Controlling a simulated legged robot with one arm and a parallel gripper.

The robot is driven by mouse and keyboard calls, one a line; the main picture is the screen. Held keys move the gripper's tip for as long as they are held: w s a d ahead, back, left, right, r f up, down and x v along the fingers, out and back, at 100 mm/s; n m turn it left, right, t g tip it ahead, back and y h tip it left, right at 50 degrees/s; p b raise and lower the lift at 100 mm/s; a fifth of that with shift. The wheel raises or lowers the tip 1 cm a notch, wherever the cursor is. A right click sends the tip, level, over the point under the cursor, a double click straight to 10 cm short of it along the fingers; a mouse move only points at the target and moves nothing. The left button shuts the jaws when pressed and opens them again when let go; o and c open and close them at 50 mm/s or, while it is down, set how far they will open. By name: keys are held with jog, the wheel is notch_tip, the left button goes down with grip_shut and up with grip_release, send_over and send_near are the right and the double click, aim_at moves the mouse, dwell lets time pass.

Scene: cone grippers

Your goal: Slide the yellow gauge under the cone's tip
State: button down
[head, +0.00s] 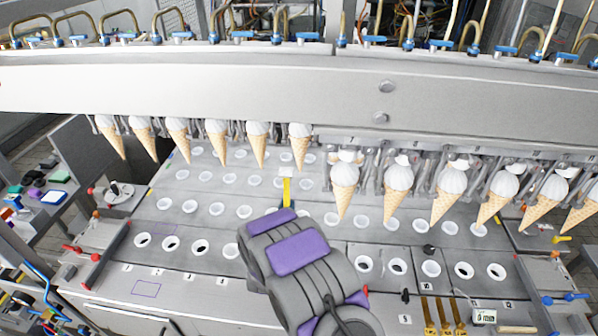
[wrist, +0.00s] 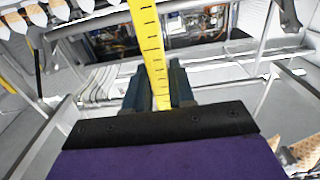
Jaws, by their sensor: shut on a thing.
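The yellow gauge (wrist: 148,45) is a flat strip with black marks. In the wrist view my gripper (wrist: 158,88) is shut on it, and the strip runs away from between the fingers to the top edge. In the head view the gauge (head: 287,190) stands out beyond my purple and grey arm, below the row of cones; my gripper is mostly hidden behind the arm there. Which cone the task means I cannot tell. The gauge appears apart from both tips.
Several white-topped cones hang in a row under a long grey beam (head: 200,85). Below is a metal plate (head: 290,225) with rows of white-rimmed holes. Brass-coloured tools (head: 440,315) lie at the front right. Red-handled levers (head: 95,262) stand at the left.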

jog(key=shift+a, duration=1.05)
jog(key=shift+r, duration=0.15)
jog(key=shift+r+p, duration=0.3)
jog(key=shift+r, duration=0.5)
jog(key=s+r+p, duration=0.1)
jog(key=s, duration=1.9)
jog(key=shift+a+p, duration=0.35)
dwell(0.6)
jog(key=shift+w, duration=0.1)
